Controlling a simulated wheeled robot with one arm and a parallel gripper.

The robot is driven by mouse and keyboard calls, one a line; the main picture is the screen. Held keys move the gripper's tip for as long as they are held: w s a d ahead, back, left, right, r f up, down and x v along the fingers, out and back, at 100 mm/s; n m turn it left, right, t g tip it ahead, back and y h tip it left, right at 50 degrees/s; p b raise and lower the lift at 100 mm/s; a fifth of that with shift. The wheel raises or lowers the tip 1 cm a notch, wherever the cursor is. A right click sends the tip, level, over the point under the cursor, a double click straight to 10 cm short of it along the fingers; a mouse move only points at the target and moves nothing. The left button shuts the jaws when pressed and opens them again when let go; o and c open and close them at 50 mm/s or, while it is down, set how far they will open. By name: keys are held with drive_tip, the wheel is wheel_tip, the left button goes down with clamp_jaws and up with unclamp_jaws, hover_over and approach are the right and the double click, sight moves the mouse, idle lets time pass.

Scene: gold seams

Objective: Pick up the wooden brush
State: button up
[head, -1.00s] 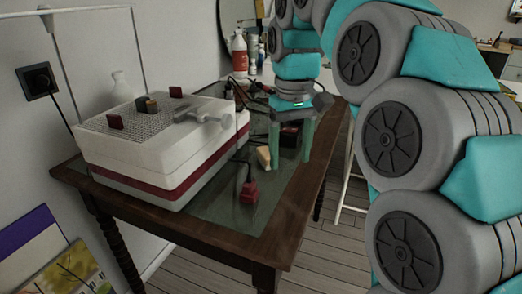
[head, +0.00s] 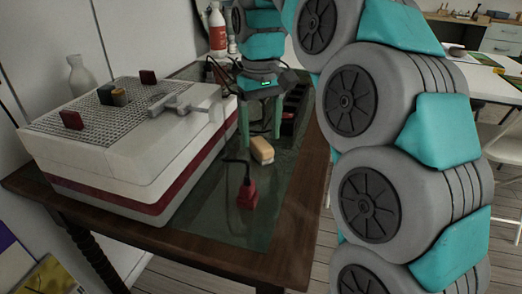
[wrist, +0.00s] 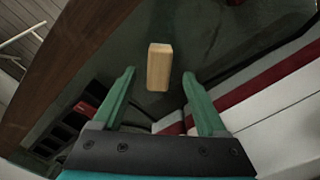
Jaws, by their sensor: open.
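The wooden brush shows as a small pale wooden block (head: 262,150) lying on the dark green top of the table, its bristles not visible. In the wrist view the wooden brush (wrist: 159,67) lies beyond the fingertips, roughly centred between them. My gripper (head: 260,140) points down over the table with its two green fingers apart. It also shows in the wrist view (wrist: 158,74), open with nothing between the fingers. The brush looks apart from both fingers; the exact height of the fingertips above the table is hard to tell.
A large white box with a red band (head: 140,145) stands close on the left, with a grey handle on top. A red plug-like piece (head: 247,193) with a dark cord stands nearer on the table (head: 225,250). A black compartmented tray (head: 293,108) lies behind the gripper.

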sight(261, 143)
drive_tip(key=shift+f, duration=1.85)
clamp_jaws()
